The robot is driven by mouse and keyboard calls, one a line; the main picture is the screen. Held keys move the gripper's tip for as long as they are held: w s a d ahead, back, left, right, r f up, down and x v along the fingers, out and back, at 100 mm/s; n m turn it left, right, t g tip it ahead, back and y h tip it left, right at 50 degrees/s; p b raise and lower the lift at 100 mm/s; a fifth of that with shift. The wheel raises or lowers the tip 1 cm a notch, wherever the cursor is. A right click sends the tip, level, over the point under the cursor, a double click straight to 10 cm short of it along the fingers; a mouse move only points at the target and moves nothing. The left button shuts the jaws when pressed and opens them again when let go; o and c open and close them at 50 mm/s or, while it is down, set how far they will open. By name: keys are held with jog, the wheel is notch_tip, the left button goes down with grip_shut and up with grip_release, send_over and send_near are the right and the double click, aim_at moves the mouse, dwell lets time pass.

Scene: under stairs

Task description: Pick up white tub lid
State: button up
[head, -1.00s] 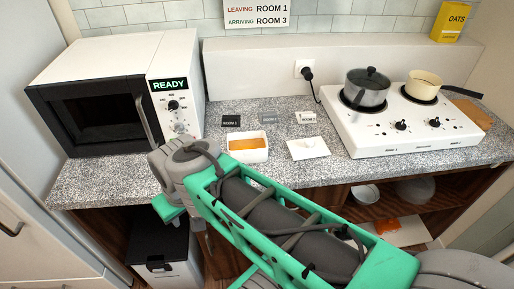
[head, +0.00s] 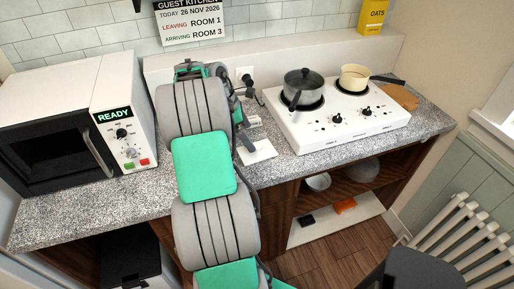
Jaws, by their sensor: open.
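The white tub lid (head: 257,152) lies flat on the speckled grey counter, left of the white hob, in the head view. My green and grey arm reaches up the middle of the picture and covers the counter left of the lid. My gripper (head: 244,139) shows only in part beside the arm, pointing down at the lid's upper left edge. It is open and holds nothing; whether it touches the lid I cannot tell. The white tub with orange contents is hidden behind my arm.
A white hob (head: 326,128) carries a lidded grey pot (head: 303,90) and a cream pan (head: 355,77). A microwave (head: 75,130) stands at the left. A small card (head: 253,121) lies behind the lid. A radiator (head: 462,235) and dark seat (head: 424,270) are at lower right.

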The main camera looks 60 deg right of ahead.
aim_at(256, 145)
jog(key=x, duration=0.6)
jog(key=shift+s+d+f+p, duration=0.1)
jog(key=shift+s+f+p, duration=0.05)
jog(key=shift+s+p, duration=0.25)
jog(key=shift+d+f, duration=0.1)
jog(key=shift+f, duration=0.3)
jog(key=shift+c, duration=0.6)
jog(key=c, duration=1)
jog(key=shift+r, duration=0.15)
